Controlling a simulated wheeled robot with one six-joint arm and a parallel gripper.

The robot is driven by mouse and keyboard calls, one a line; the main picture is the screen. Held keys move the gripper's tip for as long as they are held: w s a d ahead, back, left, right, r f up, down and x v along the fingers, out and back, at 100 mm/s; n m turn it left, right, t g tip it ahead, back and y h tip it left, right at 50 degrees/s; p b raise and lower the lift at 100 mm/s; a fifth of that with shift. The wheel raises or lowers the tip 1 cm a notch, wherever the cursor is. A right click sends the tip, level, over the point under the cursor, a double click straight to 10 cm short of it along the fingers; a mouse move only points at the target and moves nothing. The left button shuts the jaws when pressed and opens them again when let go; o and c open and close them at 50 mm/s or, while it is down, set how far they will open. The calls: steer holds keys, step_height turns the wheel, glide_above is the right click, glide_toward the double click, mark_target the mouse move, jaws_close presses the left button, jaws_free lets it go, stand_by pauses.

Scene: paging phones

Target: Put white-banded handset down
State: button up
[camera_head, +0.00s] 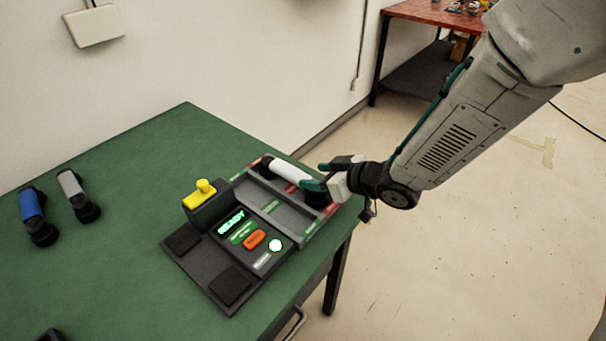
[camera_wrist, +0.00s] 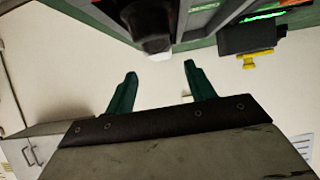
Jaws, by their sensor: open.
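The white-banded handset (camera_head: 288,172), a white grip with black ends, lies in the dark grey tray (camera_head: 290,222) on the green table (camera_head: 150,150). My gripper (camera_head: 318,178) is at the handset's right end and partly hides it. In the wrist view, my gripper (camera_wrist: 159,68) is open with nothing between its green fingers. A black end of the handset (camera_wrist: 152,35) shows just beyond the fingertips, apart from them in the picture.
A console (camera_head: 210,265) with a lit READY screen, an orange button and a yellow knob (camera_head: 203,188) adjoins the tray. A blue-banded handset (camera_head: 31,205) and a grey-banded handset (camera_head: 71,183) lie at the left. The table's right edge is close to the tray.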

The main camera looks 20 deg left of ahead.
steer(key=w+d+r+m+t+h, duration=0.15)
steer(key=d+r+m+h, duration=0.45)
steer(key=d, duration=0.8)
steer(key=d+r+m+t+h, duration=0.15)
steer(key=d+r+h, duration=0.4)
steer(key=d, duration=0.85)
steer(key=s+d+r+m+g, duration=0.35)
steer(key=s+d+r, duration=0.25)
steer(key=s+d, duration=0.45)
steer(key=s+r+m+g, duration=0.1)
steer(key=s+m+g, duration=0.1)
steer(key=s, duration=1.2)
steer(key=shift+s+r+g, duration=0.3)
steer(key=shift+s+g, duration=0.05)
steer(key=shift+g, duration=0.2)
steer(key=shift+a, duration=0.1)
